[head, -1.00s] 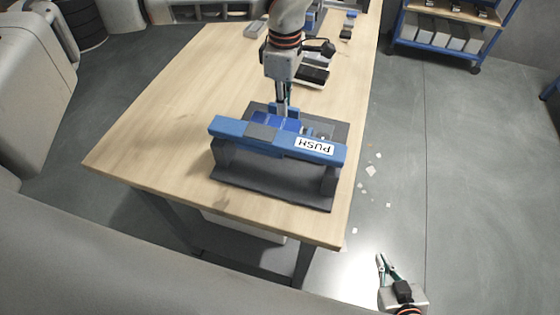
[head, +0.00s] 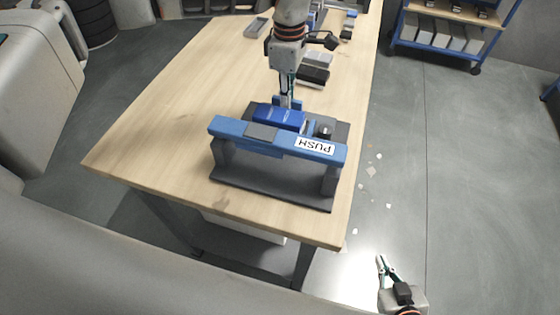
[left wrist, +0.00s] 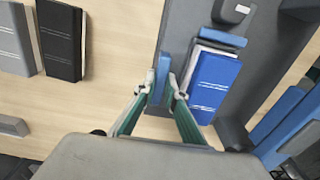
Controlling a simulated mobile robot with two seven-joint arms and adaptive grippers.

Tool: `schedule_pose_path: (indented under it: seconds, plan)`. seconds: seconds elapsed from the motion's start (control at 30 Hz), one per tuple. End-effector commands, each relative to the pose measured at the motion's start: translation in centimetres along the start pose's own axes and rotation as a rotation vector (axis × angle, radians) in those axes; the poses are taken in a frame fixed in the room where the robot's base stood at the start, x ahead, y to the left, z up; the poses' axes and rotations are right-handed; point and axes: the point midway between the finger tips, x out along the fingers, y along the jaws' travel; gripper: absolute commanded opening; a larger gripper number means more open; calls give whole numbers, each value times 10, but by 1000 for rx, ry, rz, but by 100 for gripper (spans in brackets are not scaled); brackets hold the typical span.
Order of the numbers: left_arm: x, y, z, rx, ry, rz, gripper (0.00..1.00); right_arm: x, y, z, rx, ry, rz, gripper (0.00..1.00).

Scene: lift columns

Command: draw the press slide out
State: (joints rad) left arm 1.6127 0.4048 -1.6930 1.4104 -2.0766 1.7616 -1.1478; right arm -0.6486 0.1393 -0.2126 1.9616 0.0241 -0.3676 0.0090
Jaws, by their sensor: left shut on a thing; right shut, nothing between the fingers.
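The press (head: 270,185) stands on the wooden table, with a dark grey base and a blue crossbar (head: 232,128) labelled PUSH. Behind the crossbar a blue block (head: 280,117) shows on the slide, partly hidden by the bar; it also shows in the left wrist view (left wrist: 214,85). My left gripper (head: 286,97) is at the far side of the press. In the left wrist view it is shut on the slide's upright blue handle (left wrist: 161,80). My right gripper (head: 383,264) is shut and empty, low at the right beside the table, over the floor.
Black and grey blocks (head: 313,76) lie on the table behind the press, and also show in the left wrist view (left wrist: 61,40). A grey tray (head: 256,28) lies further back. The table left of the press is clear. A blue shelf cart (head: 440,48) stands at the back right.

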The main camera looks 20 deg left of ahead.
Motion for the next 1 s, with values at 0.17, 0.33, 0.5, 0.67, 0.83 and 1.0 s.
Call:
schedule_pose_path:
  seconds: [0.17, 0.33, 0.5, 0.67, 0.83, 1.0]
  plan:
    - [0, 1, 0, 0, 0, 4, 24, 0, 0, 0, 0, 0, 0, 0]
    - [0, 1, 0, 0, 0, 3, 24, 0, 0, 0, 0, 0, 0, 0]
    - [-4, 1, 0, 0, 0, 4, 24, -1, 1, -3, -1, 2, 1, 0]
    - [-17, 1, 0, 0, 0, 5, 24, -6, 3, -14, -2, 8, 2, 0]
    - [-31, 1, 0, 0, 0, 4, 24, -12, 5, -26, -3, 14, 4, 0]
    - [-45, 1, 0, 0, 1, 4, 24, -18, 7, -37, -4, 18, 5, 0]
